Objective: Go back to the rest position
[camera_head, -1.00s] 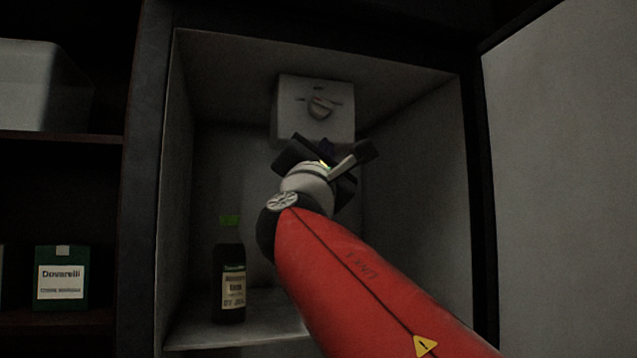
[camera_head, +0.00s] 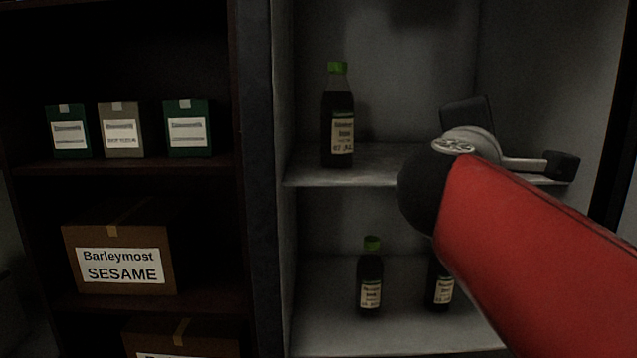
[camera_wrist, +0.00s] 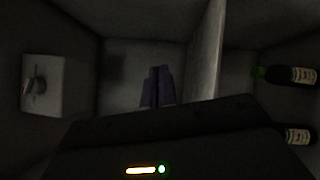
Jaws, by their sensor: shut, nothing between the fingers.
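My gripper shows in the wrist view (camera_wrist: 157,86), its two purplish fingers side by side and shut with nothing between them. It points into the grey interior of an open cabinet. In the head view my red arm reaches in from the lower right. The gripper's fingers are hidden there behind the dark wrist. A dark bottle with a green cap (camera_head: 338,125) stands upright on the cabinet shelf (camera_head: 390,172), left of my wrist and apart from it.
Below the shelf stand two more bottles (camera_head: 371,285) (camera_head: 439,288), one partly behind my arm. A white box with a knob (camera_wrist: 44,86) is on the cabinet wall. A dark rack at left holds small boxes (camera_head: 121,131) and a Barleymost Sesame carton (camera_head: 121,255).

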